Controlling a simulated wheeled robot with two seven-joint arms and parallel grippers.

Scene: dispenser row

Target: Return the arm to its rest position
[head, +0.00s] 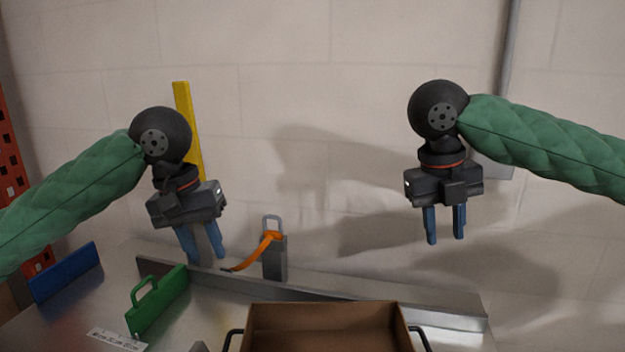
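My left gripper (206,254) hangs above the back left of the metal table. Its two blue fingers point down and are apart, with nothing seen between them. My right gripper (445,239) hangs in front of the wall, above the back right of the table. Its blue fingers also point down with a gap between them, and it is empty. Both arms, in green quilted sleeves, are raised and come in from the two sides.
A brown open box (322,314) with dark handles stands at the front middle. A green divider with a handle (157,302), a blue panel (64,274) and a grey post with an orange strap (274,259) stand on the metal table (212,318). A yellow bar (188,130) rises behind my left gripper.

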